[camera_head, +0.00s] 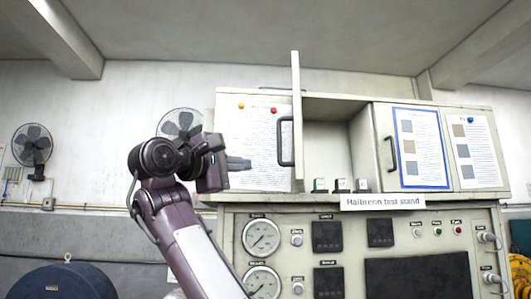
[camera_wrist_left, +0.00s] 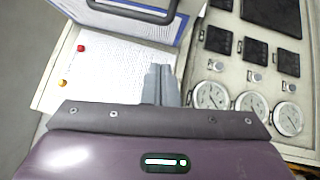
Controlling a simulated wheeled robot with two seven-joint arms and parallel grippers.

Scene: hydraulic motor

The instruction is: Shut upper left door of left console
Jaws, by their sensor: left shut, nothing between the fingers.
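The upper left door (camera_head: 297,120) of the console stands open and shows almost edge-on. Its black handle (camera_head: 286,140) is on its left-facing side. In the left wrist view the door (camera_wrist_left: 184,30) is at the top, with a blue-edged sheet and the handle (camera_wrist_left: 130,10). My left gripper (camera_head: 240,163) is shut and empty. It is left of the open door, in front of a panel with a white sheet (camera_head: 262,140); its fingers also show in the left wrist view (camera_wrist_left: 160,75). I see no contact with the door. My right gripper is not in view.
The open compartment (camera_head: 325,150) is right of the door. Small switch blocks (camera_head: 340,185) stand at its lower edge. Another door with a handle (camera_head: 391,153) is at the right. Gauges (camera_head: 262,237) and dark displays are below. Wall fans (camera_head: 32,145) hang behind at the left.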

